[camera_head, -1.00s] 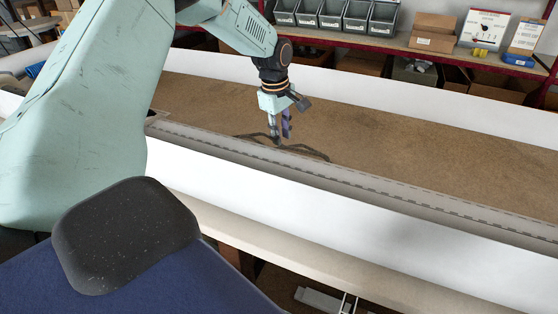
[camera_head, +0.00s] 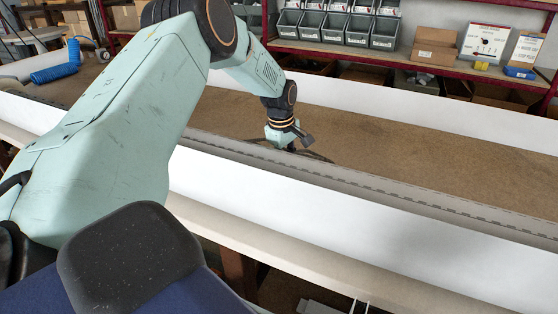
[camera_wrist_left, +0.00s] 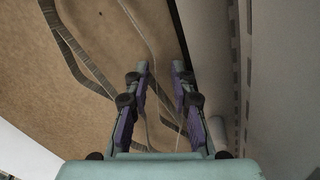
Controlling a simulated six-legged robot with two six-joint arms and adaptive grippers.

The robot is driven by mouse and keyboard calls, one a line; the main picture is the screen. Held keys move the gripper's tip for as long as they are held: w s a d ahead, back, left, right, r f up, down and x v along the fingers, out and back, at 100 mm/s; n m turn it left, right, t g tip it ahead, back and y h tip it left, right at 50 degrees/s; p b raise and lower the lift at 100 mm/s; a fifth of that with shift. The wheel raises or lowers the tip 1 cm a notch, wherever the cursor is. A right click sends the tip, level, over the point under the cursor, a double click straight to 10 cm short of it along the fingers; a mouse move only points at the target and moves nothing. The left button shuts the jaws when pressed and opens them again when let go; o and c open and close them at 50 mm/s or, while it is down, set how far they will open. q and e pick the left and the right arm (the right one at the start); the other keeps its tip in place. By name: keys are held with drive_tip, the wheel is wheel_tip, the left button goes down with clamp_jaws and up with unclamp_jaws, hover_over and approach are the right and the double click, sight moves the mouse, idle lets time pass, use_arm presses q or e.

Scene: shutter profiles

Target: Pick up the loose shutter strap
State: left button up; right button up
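The loose strap shows in the left wrist view as thin grey-brown strands (camera_wrist_left: 67,55) curving over the brown bench top. One strand runs down toward the space between my left fingertips. In the head view a small dark piece of the strap (camera_head: 318,157) shows beside the gripper. My left gripper (camera_wrist_left: 160,68) points down at the bench with its two purple-and-black fingers apart, and I see nothing clamped between them. In the head view my left gripper (camera_head: 291,149) is low, just behind the long grey profile (camera_head: 375,182), which hides its fingertips. My right gripper is not in view.
A long white profile (camera_head: 330,197) runs along the front, and another white length (camera_head: 400,102) lies along the back. Brown bench surface (camera_head: 430,150) is clear to the right. A blue coiled hose (camera_head: 60,70) lies at the left.

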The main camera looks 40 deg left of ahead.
use_arm(q)
drive_tip(key=shift+w+d+f, duration=0.1)
drive_tip(key=shift+w+f, duration=0.1)
drive_tip(key=shift+f, duration=0.05)
drive_tip(key=shift+s+d+r, duration=0.1)
drive_tip(key=shift+c, duration=0.6)
clamp_jaws()
